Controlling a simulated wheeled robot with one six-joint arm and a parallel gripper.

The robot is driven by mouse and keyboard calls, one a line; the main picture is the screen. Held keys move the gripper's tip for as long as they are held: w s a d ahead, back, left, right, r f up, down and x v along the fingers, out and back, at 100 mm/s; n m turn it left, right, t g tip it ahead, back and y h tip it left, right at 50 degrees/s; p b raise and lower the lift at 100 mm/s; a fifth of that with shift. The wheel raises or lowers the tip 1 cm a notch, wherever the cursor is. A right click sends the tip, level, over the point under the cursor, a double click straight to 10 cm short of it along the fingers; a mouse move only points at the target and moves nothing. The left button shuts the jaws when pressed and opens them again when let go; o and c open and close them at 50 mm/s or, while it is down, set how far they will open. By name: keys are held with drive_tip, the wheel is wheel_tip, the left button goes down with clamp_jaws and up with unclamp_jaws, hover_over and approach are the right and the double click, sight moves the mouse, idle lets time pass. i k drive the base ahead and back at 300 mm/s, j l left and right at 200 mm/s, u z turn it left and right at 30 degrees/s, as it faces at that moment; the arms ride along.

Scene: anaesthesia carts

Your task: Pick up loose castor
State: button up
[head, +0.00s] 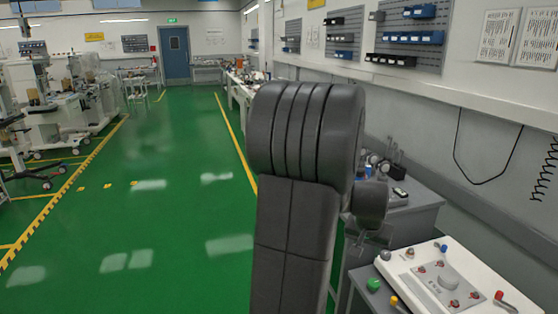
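Small dark and metallic parts that look like castors (384,166) stand on a grey bench (420,207) just right of my arm. They are small and partly covered by my arm, so I cannot tell which one is loose. My dark grey arm fills the middle of the head view. A small grey part below its wrist, in front of the bench, may be my gripper (376,237). Its fingers are not clear, and I cannot see whether it holds anything.
A white panel (437,278) with coloured knobs is on a near bench at the lower right. A small dark device (399,193) lies on the grey bench. Wheeled carts (45,115) stand at the left. The green floor (170,220) between is clear.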

sight(382, 166)
drive_tip(key=i+l+u, duration=0.1)
drive_tip(key=i+u, duration=0.15)
drive_tip(key=i, duration=1.45)
drive_tip(key=i+z, duration=0.35)
drive_tip(key=i, duration=0.15)
drive_tip(key=i+j+z, duration=0.1)
drive_tip(key=i+z, duration=0.25)
drive_tip(key=i+j+z, duration=0.3)
drive_tip(key=i, duration=0.25)
drive_tip(key=i+l+z, duration=0.15)
drive_tip(key=i+z, duration=0.65)
